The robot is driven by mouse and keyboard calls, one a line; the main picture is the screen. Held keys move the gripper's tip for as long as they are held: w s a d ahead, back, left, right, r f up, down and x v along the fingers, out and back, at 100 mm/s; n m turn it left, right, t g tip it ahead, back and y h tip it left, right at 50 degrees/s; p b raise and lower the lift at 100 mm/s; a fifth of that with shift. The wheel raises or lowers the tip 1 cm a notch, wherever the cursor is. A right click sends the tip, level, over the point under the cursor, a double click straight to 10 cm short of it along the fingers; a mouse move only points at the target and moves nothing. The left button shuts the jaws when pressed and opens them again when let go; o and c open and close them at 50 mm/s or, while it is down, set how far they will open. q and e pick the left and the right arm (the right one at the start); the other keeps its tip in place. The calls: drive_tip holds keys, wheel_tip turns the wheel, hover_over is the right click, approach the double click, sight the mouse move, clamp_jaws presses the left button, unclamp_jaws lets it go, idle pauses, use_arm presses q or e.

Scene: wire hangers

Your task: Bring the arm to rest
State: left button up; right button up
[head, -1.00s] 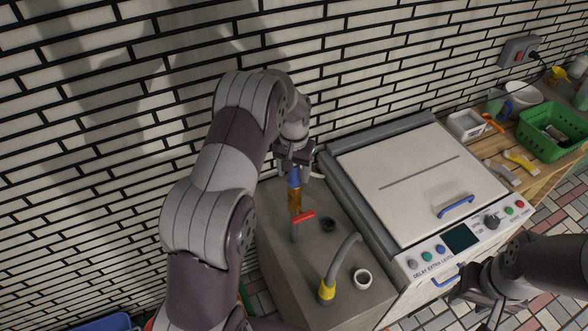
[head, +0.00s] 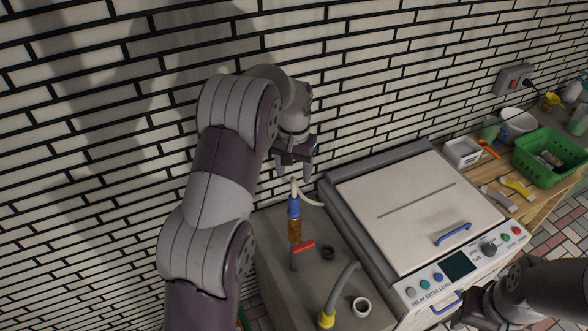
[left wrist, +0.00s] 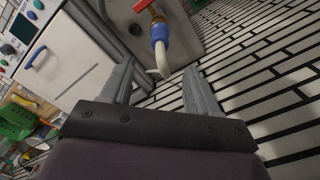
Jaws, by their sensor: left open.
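My left gripper (head: 294,170) is open and empty in the head view, raised in front of the tiled wall. It is above a blue and brass pipe fitting (head: 294,208) with a white hose. In the left wrist view its two fingers (left wrist: 160,90) are spread apart, with the fitting (left wrist: 159,33) beyond them and the white hose end seen between them. My right gripper (head: 468,309) shows at the lower right, dark and partly cut off by its arm, in front of the machine; its jaws are unclear.
A white-lidded machine (head: 410,200) with a blue handle stands right of the grey counter (head: 285,260). The counter bears a red-handled valve (head: 303,247), a grey hose with a yellow collar (head: 327,318) and a white ring (head: 362,307). A green basket (head: 543,175) stands on the wooden bench. The tiled wall is close behind.

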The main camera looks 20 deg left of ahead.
idle(0.3)
use_arm(q)
drive_tip(key=s+d+f+b, duration=0.3)
drive_tip(key=s+f+b, duration=0.5)
drive_tip(key=s, duration=0.3)
drive_tip(key=s+d+f+t+b, duration=0.1)
drive_tip(key=s+d+f+b, duration=0.3)
drive_tip(key=s+f+b, duration=0.5)
drive_tip(key=shift+s+f+m+b, duration=0.35)
drive_tip(key=shift+s+b, duration=0.2)
drive_tip(key=shift+s, duration=0.7)
drive_tip(key=shift+s+d+r, duration=0.1)
drive_tip(key=shift+s, duration=0.05)
